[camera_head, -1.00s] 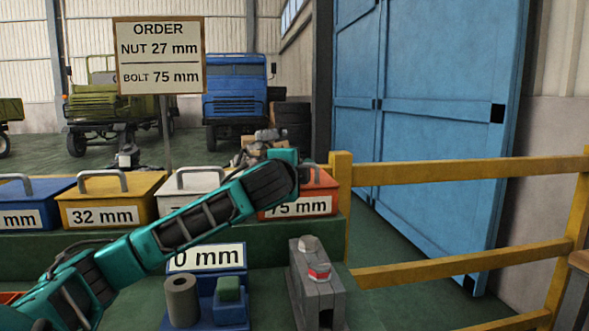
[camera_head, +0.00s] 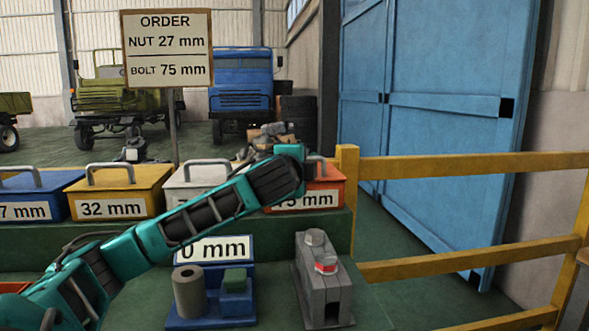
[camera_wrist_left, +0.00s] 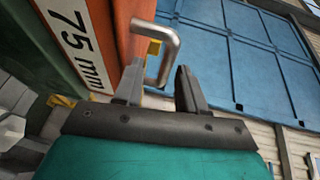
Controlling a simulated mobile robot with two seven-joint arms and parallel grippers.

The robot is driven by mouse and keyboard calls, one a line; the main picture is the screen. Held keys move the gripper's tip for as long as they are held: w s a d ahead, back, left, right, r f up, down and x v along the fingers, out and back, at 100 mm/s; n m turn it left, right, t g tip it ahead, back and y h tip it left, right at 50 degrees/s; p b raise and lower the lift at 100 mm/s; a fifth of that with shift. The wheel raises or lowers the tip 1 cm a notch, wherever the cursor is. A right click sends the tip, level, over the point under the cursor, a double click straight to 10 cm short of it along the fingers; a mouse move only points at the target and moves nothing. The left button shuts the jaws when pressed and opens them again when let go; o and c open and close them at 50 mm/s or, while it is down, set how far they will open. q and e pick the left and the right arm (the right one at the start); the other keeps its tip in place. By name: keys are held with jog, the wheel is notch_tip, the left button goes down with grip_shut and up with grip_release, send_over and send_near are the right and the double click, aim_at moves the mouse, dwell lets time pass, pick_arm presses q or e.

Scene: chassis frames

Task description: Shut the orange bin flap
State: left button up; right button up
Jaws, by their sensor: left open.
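The orange bin (camera_head: 328,183) with the 75 mm label stands at the right end of the bin row, partly hidden by my left arm. The wrist view shows its label (camera_wrist_left: 78,40), its orange surface (camera_wrist_left: 125,25) and a grey bent handle (camera_wrist_left: 172,48). My left gripper (camera_wrist_left: 157,80) is open, with its fingertips close to the handle and the handle's bar showing between them. I cannot tell if they touch. In the head view the fingers are hidden behind my wrist. The flap's angle is not clear. My right gripper is not in view.
A yellow 32 mm bin (camera_head: 115,187), a blue bin (camera_head: 35,192) and a white bin (camera_head: 190,182) stand left of it. A yellow railing (camera_head: 450,168) runs to the right. A grey block device (camera_head: 322,285) and a blue holder (camera_head: 238,308) are in front.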

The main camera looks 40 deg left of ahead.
pick_arm(q)
jog(key=v, duration=1.2)
jog(key=shift+s, duration=0.15)
jog(key=shift+d, duration=0.1)
jog(key=shift+f, duration=0.1)
